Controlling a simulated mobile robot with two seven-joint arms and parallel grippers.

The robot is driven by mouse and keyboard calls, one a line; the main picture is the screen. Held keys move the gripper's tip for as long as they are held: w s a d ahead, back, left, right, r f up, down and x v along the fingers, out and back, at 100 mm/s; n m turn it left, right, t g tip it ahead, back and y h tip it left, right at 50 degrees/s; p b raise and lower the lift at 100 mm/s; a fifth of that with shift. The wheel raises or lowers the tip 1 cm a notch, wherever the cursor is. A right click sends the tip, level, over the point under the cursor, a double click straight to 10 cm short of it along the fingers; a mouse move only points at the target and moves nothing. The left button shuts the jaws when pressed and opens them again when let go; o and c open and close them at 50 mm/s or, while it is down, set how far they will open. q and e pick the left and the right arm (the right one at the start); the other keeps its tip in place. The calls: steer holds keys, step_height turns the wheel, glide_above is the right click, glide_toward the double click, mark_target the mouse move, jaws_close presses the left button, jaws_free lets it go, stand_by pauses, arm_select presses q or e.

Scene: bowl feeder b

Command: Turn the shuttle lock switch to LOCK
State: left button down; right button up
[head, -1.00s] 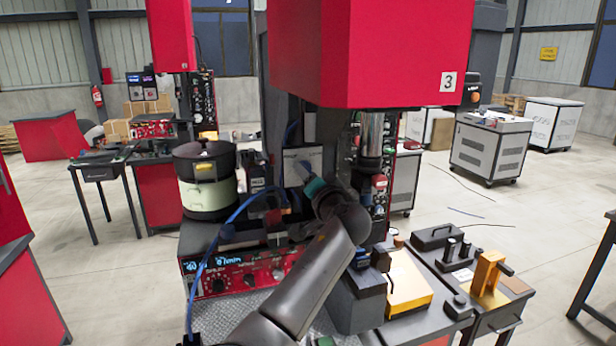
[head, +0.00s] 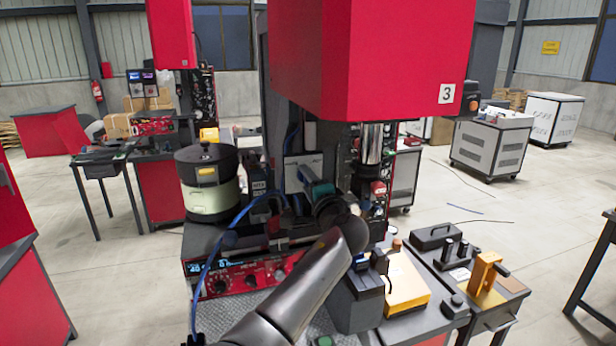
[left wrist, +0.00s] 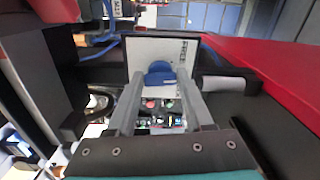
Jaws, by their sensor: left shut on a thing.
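A blue knob (left wrist: 160,73), likely the shuttle lock switch, stands on a pale panel (left wrist: 140,52) in the left wrist view. My left gripper (left wrist: 162,82) has its two grey fingers on either side of the knob and is shut on it. My right gripper is not in view.
The red machine head (head: 370,60) hangs above my wrist. A bowl feeder (head: 207,190) stands to the left, with a blue cable (head: 213,262) near it. A red control box (head: 235,280) is below. A yellow box (head: 405,285) and black fixtures stand at the right.

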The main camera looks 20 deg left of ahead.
arm_select(q)
steer(key=m+p, duration=0.1)
steer(key=m, duration=0.4)
steer(key=m+p, duration=0.1)
steer(key=m, duration=0.4)
steer(key=shift+d+r, duration=0.1)
steer(key=shift+r, duration=0.1)
steer(key=shift+m, duration=0.4)
steer(key=shift+c, duration=1.4)
jaws_free()
steer(key=b+v, duration=0.2)
steer(key=v, duration=1.3)
steer(key=shift+b, duration=0.35)
steer(key=shift+d+f, duration=0.1)
